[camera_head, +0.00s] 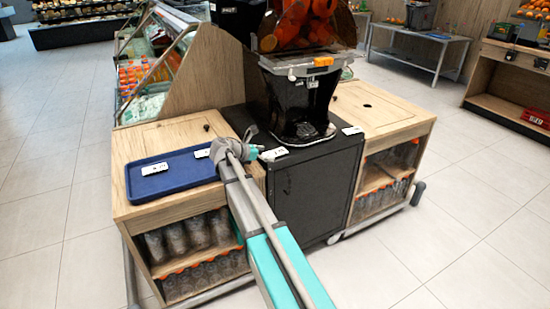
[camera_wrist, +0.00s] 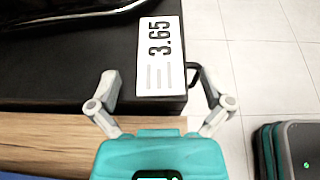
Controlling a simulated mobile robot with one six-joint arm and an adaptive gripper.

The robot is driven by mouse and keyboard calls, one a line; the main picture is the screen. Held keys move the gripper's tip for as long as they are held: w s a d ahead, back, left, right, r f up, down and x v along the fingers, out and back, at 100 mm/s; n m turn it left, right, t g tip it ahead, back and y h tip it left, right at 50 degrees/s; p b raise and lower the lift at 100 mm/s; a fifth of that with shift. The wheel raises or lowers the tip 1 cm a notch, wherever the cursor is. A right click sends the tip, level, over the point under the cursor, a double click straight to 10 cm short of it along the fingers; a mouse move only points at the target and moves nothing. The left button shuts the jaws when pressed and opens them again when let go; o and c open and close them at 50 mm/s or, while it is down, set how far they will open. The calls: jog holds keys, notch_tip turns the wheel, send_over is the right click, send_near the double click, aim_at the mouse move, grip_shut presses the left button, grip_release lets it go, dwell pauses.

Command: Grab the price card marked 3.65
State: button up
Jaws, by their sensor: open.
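The white price card marked 3.65 (camera_wrist: 160,60) lies on the black cabinet top near its edge in the wrist view. In the head view the white card (camera_head: 272,154) beside my gripper appears to be the same one, its print too small to read. My gripper (camera_wrist: 160,80) is open, with one finger to each side of the card's near end in the picture. Nothing is held. In the head view my gripper (camera_head: 256,141) is over the left side of the black cabinet top.
A juicer (camera_head: 300,95) stands behind on the black cabinet (camera_head: 310,195). A blue tray (camera_head: 180,182) with a white card (camera_head: 155,168) is on the left wooden counter. Another card (camera_head: 352,130) lies right of the juicer. The floor in front is clear.

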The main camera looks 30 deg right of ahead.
jog(key=shift+x, duration=0.85)
jog(key=c, duration=1.1)
jog(key=shift+r, duration=0.15)
jog(key=shift+r+p, duration=0.9)
jog(key=shift+s+r+p, duration=1.85)
jog(key=shift+s, duration=0.5)
jog(key=shift+s+r+p, duration=1.8)
jog(key=shift+s, duration=0.55)
jog(key=shift+s+r+p, duration=1.85)
jog(key=shift+s, duration=0.5)
